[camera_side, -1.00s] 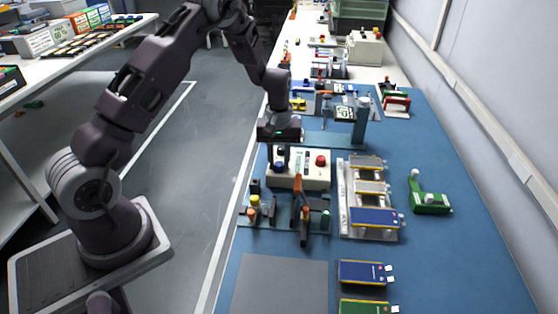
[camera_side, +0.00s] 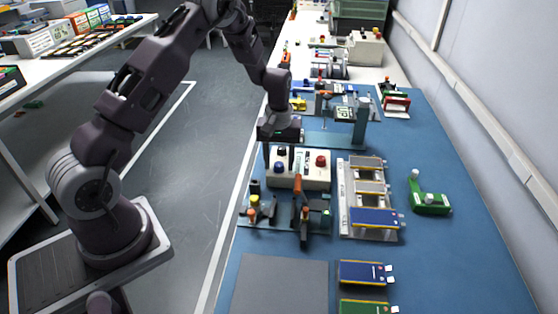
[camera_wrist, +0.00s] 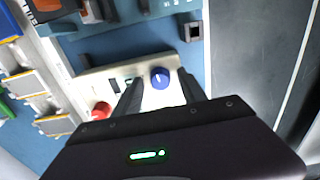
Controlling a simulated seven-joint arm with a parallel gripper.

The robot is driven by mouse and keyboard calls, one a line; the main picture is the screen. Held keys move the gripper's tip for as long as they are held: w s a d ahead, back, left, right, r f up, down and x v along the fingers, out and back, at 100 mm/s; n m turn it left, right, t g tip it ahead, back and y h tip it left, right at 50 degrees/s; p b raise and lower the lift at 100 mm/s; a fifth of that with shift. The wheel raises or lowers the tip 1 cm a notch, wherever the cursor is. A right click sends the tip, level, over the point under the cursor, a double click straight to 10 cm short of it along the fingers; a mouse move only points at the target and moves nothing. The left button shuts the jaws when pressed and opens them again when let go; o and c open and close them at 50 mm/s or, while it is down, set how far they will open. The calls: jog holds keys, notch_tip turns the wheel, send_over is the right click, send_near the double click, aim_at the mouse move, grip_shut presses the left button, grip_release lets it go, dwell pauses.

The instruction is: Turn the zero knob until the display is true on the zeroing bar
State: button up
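A cream control box (camera_side: 317,180) stands on the blue bench, with a blue knob (camera_side: 279,167) at its left and a red button (camera_side: 321,160) at its right. In the wrist view the blue knob (camera_wrist: 160,77) has a pale pointer line and sits between my fingertips. My gripper (camera_side: 279,158) is pointing down over the knob, its fingers apart on either side with gaps visible. A small device with a pale green face (camera_side: 345,113) is behind the box; no reading is legible. I cannot tell which part is the zeroing bar.
In front of the box are small clamp fixtures (camera_side: 303,213). A pale rack with pouch cells (camera_side: 374,217) is to the right, and a green tool (camera_side: 429,203) lies beyond it. A post (camera_side: 360,122) stands behind. A grey mat (camera_side: 280,285) is clear.

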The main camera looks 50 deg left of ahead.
aim_at(279, 164)
notch_tip(279, 164, up, 7)
jog(key=shift+r, duration=0.1)
dwell(0.3)
jog(key=s+d+r+m+t, duration=0.15)
jog(key=s+d+r, duration=0.25)
jog(key=r, duration=0.4)
jog(key=s+d+r+m+t, duration=0.15)
jog(key=s+d+r, duration=0.25)
jog(key=r, duration=0.4)
jog(key=s+d+r+m+t, duration=0.1)
jog(key=s+d+r+m, duration=0.1)
jog(key=s, duration=0.8)
jog(key=s+d+r+m+t, duration=0.1)
jog(key=s+d+r+m, duration=0.1)
jog(key=s, duration=0.8)
jog(key=shift+d+r+m+t, duration=0.3)
jog(key=shift+d+m, duration=0.2)
jog(key=shift+m, duration=0.6)
